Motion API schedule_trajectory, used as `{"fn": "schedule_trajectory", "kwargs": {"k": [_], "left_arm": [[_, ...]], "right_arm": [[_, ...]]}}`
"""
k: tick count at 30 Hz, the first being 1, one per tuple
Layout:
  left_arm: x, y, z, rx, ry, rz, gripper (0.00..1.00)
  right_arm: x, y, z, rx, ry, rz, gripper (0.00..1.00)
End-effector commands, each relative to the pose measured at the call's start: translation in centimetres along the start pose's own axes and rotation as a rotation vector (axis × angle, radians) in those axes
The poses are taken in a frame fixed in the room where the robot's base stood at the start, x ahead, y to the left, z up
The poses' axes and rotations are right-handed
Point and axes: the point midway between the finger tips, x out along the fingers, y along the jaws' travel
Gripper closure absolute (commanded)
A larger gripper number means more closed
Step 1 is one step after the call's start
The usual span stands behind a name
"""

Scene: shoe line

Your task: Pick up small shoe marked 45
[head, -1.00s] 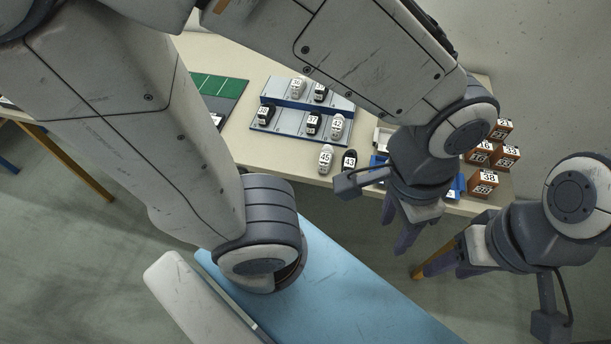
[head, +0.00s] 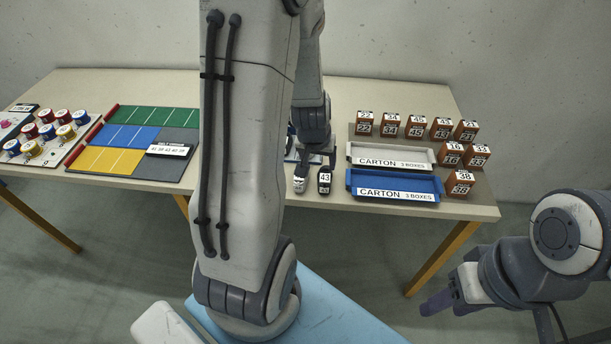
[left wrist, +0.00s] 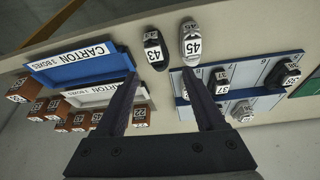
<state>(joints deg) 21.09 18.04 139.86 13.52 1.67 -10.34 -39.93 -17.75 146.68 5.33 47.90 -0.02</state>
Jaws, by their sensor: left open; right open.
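The small shoe marked 45 (left wrist: 191,45) is light grey with a white label. My right gripper (head: 437,303) is open and empty, in front of the table at the right.
A blue-grey shoe rack (left wrist: 245,96) with numbered shoes stands close to shoe 45. White (head: 392,155) and blue (head: 361,187) carton trays lie right of the shoes, with several numbered brown boxes (head: 415,126) around them. A coloured mat (head: 130,160) lies at the left.

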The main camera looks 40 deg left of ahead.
Motion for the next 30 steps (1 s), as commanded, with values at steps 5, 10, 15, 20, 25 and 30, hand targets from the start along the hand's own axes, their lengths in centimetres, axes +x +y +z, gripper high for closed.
{"fn": "schedule_trajectory", "kwargs": {"k": [5,10,15,20,25,30], "left_arm": [[2.5,-4.9,-0.3,-0.104,0.031,-0.066,0.29],[5.2,-5.6,-0.3,-0.115,0.037,-0.074,0.29],[7.2,-5.7,-0.5,-0.113,0.037,-0.073,0.29],[8.1,-5.8,-0.5,-0.112,0.036,-0.072,0.29],[10.3,-6.1,-0.2,-0.112,0.034,-0.072,0.29],[12.3,-6.3,-0.3,-0.112,0.035,-0.071,0.29]], "right_arm": [[0.8,0.1,0.0,0.000,0.000,0.000,0.50],[2.5,0.2,0.1,0.000,0.000,0.000,0.50],[3.1,0.2,0.2,0.000,0.000,0.000,0.50],[3.2,0.2,0.2,0.000,0.000,0.000,0.50],[3.1,0.2,0.2,0.000,0.000,0.000,0.50],[2.9,0.2,0.1,0.000,0.000,0.000,0.50]]}}
